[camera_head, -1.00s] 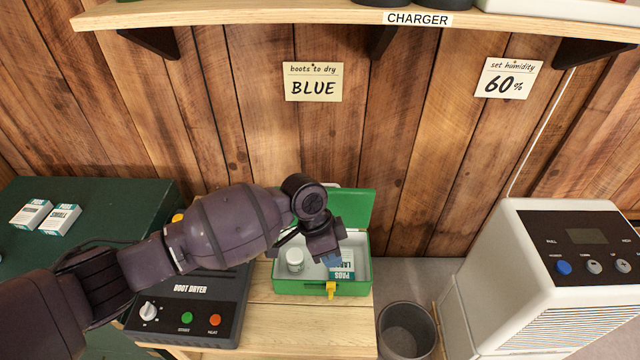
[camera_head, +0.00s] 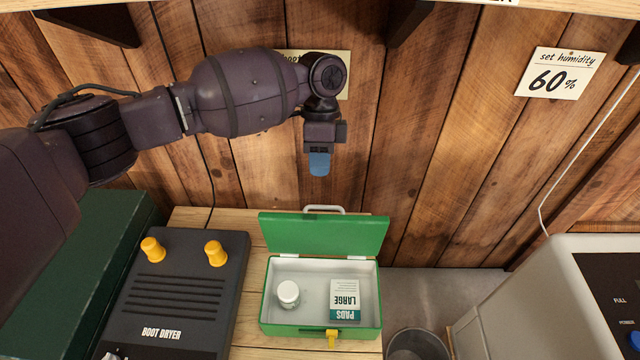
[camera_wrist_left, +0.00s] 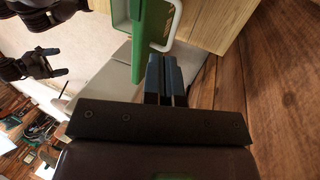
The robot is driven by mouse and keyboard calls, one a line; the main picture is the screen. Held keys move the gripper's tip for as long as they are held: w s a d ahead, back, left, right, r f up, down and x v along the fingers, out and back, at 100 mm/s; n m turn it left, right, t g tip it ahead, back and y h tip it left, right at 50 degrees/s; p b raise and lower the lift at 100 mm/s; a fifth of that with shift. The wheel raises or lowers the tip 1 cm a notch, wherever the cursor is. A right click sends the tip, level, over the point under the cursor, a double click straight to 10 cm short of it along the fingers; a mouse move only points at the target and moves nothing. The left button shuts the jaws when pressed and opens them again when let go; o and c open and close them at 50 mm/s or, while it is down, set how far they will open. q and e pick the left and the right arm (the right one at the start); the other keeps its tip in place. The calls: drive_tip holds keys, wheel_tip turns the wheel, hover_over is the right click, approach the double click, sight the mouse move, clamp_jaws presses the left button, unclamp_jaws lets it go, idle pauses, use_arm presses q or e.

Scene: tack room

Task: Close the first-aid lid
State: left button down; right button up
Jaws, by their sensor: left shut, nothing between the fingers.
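The green first-aid box (camera_head: 322,332) stands on the wooden bench with its lid (camera_head: 340,236) open, raised at the back. A white handle (camera_head: 324,209) is on the lid's top edge and a yellow latch (camera_head: 332,338) on the front. Inside are a white jar (camera_head: 288,293) and a pads carton (camera_head: 345,300). My left gripper (camera_head: 319,172) is shut and empty, above the lid near the wall. In the left wrist view its fingers (camera_wrist_left: 166,75) are beside the lid (camera_wrist_left: 140,45), on its wall side, with no contact visible.
The boot dryer (camera_head: 180,290) with yellow knobs sits left of the box. A dark bin (camera_head: 418,345) and a white dehumidifier (camera_head: 560,290) are to the right. The plank wall (camera_head: 430,150) is close behind my left gripper; a shelf runs above.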

sight(319, 207)
use_arm(q)
drive_tip(key=b+x, duration=0.2)
drive_tip(key=x, duration=0.8)
drive_tip(key=shift+w, duration=0.15)
drive_tip(key=shift+r, duration=0.1)
use_arm(e)
drive_tip(key=shift+w+a+f, duration=0.2)
drive_tip(key=shift+w+a, duration=0.05)
